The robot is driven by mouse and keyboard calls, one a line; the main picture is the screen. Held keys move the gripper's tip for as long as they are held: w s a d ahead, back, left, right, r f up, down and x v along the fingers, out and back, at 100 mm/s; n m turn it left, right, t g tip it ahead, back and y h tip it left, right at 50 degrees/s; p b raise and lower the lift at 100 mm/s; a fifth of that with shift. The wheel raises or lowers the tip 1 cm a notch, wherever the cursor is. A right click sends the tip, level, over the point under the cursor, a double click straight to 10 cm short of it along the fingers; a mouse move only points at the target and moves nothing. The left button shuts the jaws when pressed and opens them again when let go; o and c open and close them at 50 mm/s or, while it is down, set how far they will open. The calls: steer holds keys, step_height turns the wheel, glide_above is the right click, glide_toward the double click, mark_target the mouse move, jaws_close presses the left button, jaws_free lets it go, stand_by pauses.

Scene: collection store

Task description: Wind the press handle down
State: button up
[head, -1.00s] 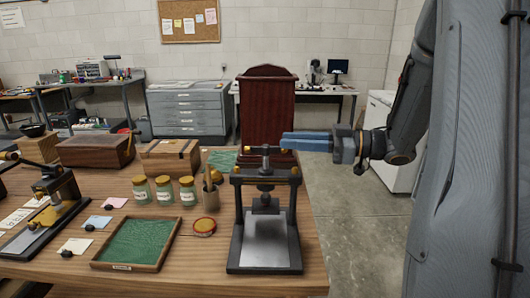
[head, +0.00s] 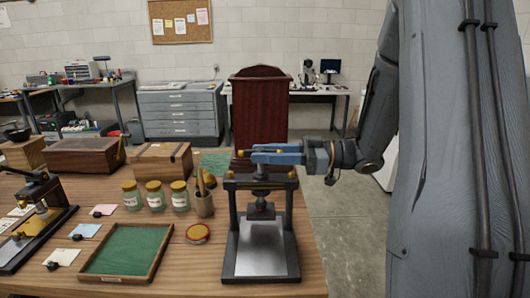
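The press (head: 232,222) stands on the right part of the wooden table. It has a dark upright frame, a pale metal bed (head: 262,250) and a central screw with a small platen (head: 262,211) raised above the bed. Its handle is a bar across the top of the screw. A brass knob (head: 241,153) shows at the bar's left end; the rest is largely hidden by my blue fingers. My gripper (head: 256,153) reaches in from the right, level with the handle and over the crossbar. Whether the fingers touch the bar, or how far apart they are, is unclear.
The floor to the right is clear.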

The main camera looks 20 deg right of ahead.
steer(key=shift+c, duration=0.5)
jaws_close()
steer(key=shift+a+r+m+t+h+p, duration=0.15)
steer(key=shift+m+t+h+p, duration=0.15)
steer(key=shift+m+t+p, duration=0.3)
